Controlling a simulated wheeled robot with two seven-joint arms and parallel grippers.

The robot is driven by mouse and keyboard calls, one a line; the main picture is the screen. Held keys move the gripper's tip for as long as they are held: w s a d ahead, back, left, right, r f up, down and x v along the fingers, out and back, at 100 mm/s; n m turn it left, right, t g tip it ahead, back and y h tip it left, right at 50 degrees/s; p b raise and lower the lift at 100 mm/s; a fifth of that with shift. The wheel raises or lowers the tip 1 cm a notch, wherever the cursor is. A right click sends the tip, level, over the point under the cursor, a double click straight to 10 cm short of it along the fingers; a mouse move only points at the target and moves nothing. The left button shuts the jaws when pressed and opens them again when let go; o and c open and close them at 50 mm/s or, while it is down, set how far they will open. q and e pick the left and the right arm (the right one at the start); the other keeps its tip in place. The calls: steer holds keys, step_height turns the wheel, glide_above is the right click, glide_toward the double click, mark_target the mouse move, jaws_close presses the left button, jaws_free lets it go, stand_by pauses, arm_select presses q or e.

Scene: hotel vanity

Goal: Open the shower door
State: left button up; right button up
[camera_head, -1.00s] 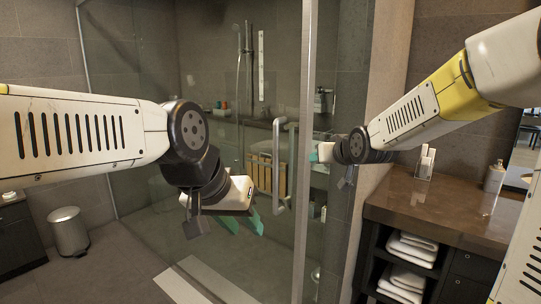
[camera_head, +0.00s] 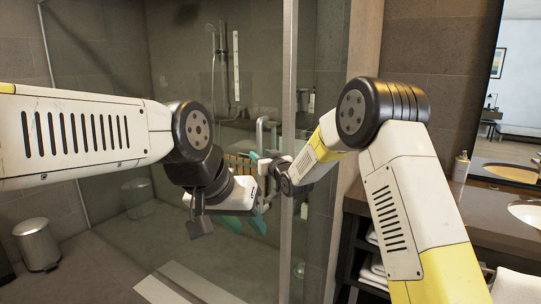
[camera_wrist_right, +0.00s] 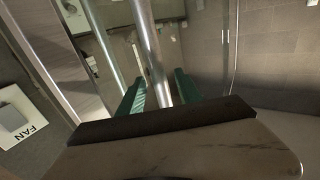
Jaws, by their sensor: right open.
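The glass shower door (camera_head: 190,100) looks closed, left of an upright metal post (camera_head: 289,60). Its vertical metal handle (camera_head: 261,130) shows its upper part; the lower part is hidden by my grippers. My right gripper (camera_head: 256,162) is at the handle. In the right wrist view the handle bar (camera_wrist_right: 150,50) runs between the open green fingertips of my right gripper (camera_wrist_right: 158,92); contact cannot be told. My left gripper (camera_head: 246,223) is lower, in front of the glass, with its green fingertips apart and nothing between them.
A dark vanity counter (camera_head: 490,205) with a basin and soap bottle (camera_head: 460,166) stands at the right, towels below. A metal bin (camera_head: 37,245) stands on the floor at far left. The floor before the door is clear.

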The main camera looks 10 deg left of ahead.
steer(key=shift+x, duration=0.9)
steer(key=shift+d, duration=0.1)
jaws_close()
stand_by(0.7)
